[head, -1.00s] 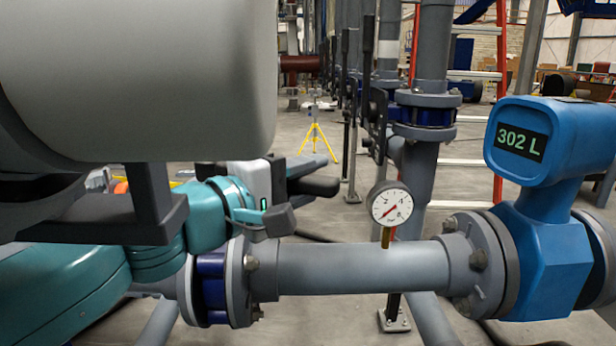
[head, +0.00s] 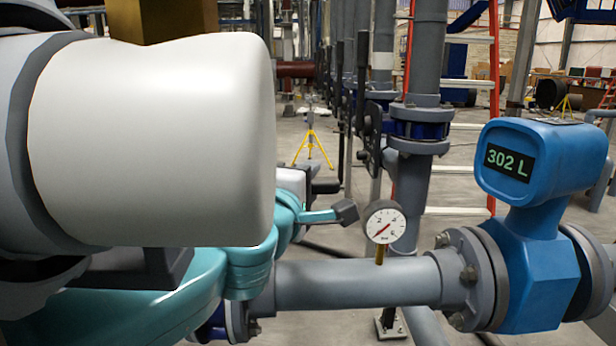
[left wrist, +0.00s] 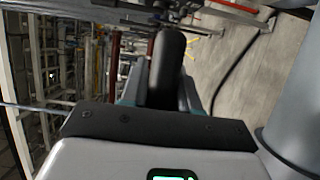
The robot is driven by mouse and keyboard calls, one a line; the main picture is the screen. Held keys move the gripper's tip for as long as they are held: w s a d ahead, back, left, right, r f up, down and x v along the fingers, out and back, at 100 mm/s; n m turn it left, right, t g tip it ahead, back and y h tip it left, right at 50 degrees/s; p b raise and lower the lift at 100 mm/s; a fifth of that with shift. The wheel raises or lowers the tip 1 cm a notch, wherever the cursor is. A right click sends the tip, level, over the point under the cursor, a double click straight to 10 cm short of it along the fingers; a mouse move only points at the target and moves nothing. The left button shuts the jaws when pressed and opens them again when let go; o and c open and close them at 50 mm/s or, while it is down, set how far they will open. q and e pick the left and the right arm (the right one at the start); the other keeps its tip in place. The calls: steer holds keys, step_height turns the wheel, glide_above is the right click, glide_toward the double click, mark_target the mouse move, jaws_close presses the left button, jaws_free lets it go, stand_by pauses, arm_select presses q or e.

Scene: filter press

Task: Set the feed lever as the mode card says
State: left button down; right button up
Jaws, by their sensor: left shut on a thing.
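My left gripper (head: 324,187) is partly hidden behind my own teal and white arm links in the head view. Its dark jaws show just left of the pressure gauge. In the left wrist view the jaws (left wrist: 168,85) are shut on a dark, round-ended bar (left wrist: 170,55), which looks like the feed lever's handle. The lever's pivot, its marks and its exact angle are hidden. No mode card can be made out in either view. My right gripper is not in view.
A horizontal grey pipe (head: 350,284) crosses the front, with a dial gauge (head: 385,222) above it. A blue flow meter (head: 540,200) reading 302 L stands at right. A vertical pipe (head: 411,200) and a red ladder (head: 493,100) stand behind. A yellow tripod (head: 312,146) is farther back.

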arm_select(q)
steer(key=shift+w+a+r, duration=0.2)
steer(key=shift+r, duration=0.05)
steer(key=c, duration=1.2)
jaws_free()
steer(key=shift+o, duration=1.4)
steer(key=shift+w+f+y, duration=0.15)
steer(key=shift+w+y, duration=0.1)
steer(key=shift+y, duration=0.05)
steer(key=shift+s+d, duration=0.1)
steer(key=v, duration=1.6)
steer(key=shift+f+p, duration=0.2)
steer(key=shift+p, duration=0.25)
steer(key=shift+s, duration=0.25)
